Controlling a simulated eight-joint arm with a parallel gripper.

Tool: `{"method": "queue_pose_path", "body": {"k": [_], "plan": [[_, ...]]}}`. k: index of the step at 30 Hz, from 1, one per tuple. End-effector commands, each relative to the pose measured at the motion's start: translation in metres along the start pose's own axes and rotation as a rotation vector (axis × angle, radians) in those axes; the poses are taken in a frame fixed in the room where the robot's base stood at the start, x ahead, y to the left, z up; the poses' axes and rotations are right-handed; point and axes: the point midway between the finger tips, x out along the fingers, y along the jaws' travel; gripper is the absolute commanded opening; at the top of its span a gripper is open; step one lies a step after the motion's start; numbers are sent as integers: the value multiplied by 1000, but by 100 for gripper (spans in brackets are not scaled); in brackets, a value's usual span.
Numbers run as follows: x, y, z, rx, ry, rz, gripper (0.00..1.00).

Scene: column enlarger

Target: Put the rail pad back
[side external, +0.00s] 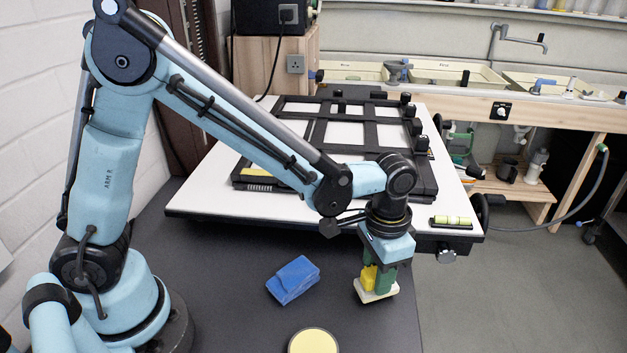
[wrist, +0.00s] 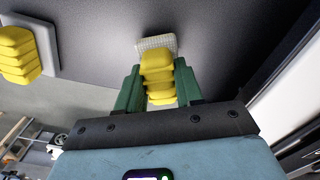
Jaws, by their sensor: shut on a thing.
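My gripper (side external: 378,281) is over the dark bench, near its right edge in the side view, pointing down. Its green fingers (wrist: 158,68) are shut on a yellow ribbed grip with a pale flat pad under it, which I take to be the rail pad (side external: 372,295). The wrist view shows the yellow grip between both fingers and the light textured pad (wrist: 156,43) beyond the fingertips. Whether the pad touches the bench is hard to tell. In the wrist view a second yellow ribbed piece (wrist: 18,55) on a pale plate is at the upper left.
A folded blue cloth (side external: 293,280) lies on the dark bench (side external: 235,285), left of my gripper. A yellow disc (side external: 313,342) is at the bottom edge. Behind stands a white baseboard (side external: 205,190) with a black frame (side external: 330,150) and a green level (side external: 451,221).

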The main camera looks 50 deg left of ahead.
Motion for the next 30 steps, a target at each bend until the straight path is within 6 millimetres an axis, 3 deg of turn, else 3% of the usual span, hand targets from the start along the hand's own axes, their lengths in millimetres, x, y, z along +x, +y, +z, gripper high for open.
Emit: {"method": "queue_pose_path", "body": {"k": [30], "plan": [[10,0,0,0,0,0,0]]}}
